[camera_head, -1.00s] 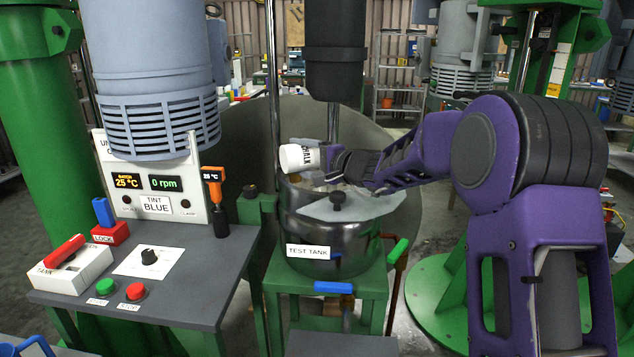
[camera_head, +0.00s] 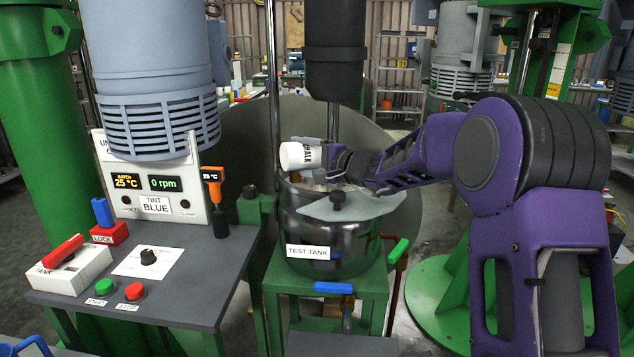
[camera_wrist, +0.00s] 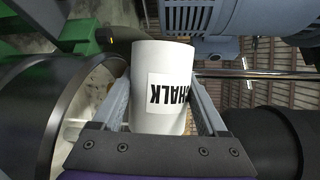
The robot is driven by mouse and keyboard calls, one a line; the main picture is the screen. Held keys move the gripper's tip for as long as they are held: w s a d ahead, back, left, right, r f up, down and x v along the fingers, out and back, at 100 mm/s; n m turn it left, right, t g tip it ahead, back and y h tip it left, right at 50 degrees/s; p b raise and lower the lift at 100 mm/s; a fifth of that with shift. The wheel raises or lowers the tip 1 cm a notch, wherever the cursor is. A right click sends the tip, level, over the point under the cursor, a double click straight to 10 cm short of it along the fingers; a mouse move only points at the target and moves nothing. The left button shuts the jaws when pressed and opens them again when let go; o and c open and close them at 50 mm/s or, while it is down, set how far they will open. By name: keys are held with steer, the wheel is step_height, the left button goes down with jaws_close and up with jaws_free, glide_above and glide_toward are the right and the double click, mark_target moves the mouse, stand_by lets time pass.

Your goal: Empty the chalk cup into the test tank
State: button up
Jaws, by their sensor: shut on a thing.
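The white chalk cup (camera_head: 298,156) lies tilted on its side above the left rim of the test tank. My gripper (camera_head: 318,154) is shut on it. In the wrist view the cup (camera_wrist: 162,62) stands between the two fingers of my gripper (camera_wrist: 160,105), its CHALK label upside down. The steel test tank (camera_head: 310,225) stands on a green stand. A pale half lid (camera_head: 350,207) with a black knob covers the near part of its top, and the far part is open. The cup's mouth and what is inside it cannot be seen.
A dark mixer head (camera_head: 335,70) and its shaft hang over the tank behind the cup. A thin metal rod stands just left of the cup. The control bench (camera_head: 190,275) with switches and an orange-handled tool (camera_head: 213,185) is at the left.

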steer(key=shift+w+d+r+m+y+b, duration=0.2)
steer(key=shift+d+r+m+y+b, duration=0.25)
steer(key=shift+m, duration=0.55)
stand_by(1.9)
steer(key=shift+a, duration=0.1)
